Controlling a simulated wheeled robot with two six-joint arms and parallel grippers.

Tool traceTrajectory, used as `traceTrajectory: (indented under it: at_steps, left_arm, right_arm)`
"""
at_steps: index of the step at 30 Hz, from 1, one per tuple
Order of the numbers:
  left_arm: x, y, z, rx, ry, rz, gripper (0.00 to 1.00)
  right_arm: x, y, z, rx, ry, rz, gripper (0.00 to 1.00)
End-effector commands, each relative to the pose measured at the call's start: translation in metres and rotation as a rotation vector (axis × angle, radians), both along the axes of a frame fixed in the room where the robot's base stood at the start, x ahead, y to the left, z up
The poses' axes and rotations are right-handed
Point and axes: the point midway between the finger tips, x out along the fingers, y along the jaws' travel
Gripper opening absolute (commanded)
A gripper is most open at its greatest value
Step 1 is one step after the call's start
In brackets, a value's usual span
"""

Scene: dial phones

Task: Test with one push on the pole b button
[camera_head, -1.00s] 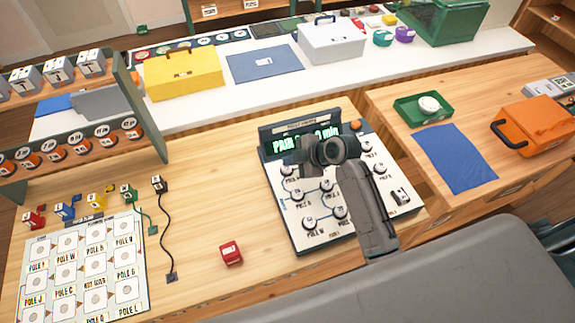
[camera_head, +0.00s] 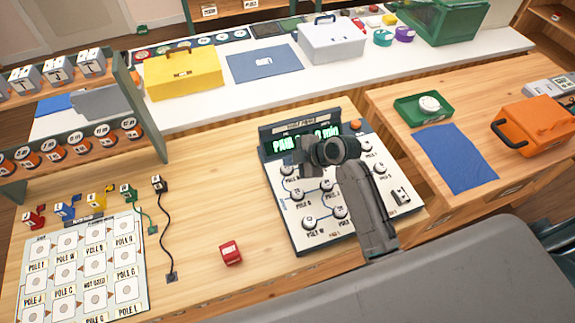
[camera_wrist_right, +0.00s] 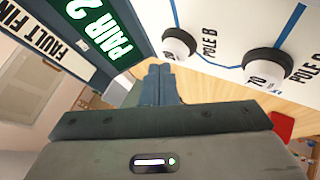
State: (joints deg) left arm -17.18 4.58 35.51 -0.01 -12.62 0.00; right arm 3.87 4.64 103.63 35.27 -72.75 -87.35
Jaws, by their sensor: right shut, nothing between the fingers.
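The tester panel (camera_head: 345,228) is a white board with round white buttons on dark rings and a green-lit display (camera_head: 284,146). The pole b button (camera_wrist_right: 178,45) is near the display's end in the right wrist view, with its label beside it. In the head view it looks to be the upper left button (camera_head: 288,170). My right gripper (camera_head: 304,156) is over the panel's upper part, just in front of the display. Its fingers (camera_wrist_right: 160,78) are shut and empty, and show close below the button in the wrist view. Whether they touch it is unclear. My left gripper is out of view.
Another button (camera_wrist_right: 266,67) sits beside pole b. A red block (camera_head: 230,253) lies on the table left of the panel. A chart board (camera_head: 140,283) with coloured plugs lies further left. The wood between is mostly clear, apart from a black cord (camera_head: 166,228).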

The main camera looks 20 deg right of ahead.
Motion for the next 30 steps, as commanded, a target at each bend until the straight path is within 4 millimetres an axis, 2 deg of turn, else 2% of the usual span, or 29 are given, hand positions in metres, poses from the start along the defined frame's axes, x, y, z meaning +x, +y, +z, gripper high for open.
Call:
traceTrajectory:
  at_steps: [4, 30]
  left_arm:
    - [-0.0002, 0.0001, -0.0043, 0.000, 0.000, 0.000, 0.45]
    - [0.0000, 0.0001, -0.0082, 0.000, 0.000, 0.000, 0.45]
  right_arm:
    - [-0.0003, 0.0001, -0.0070, 0.000, 0.001, 0.000, 0.00]
    - [-0.0003, 0.0002, -0.0132, 0.000, 0.001, 0.000, 0.00]
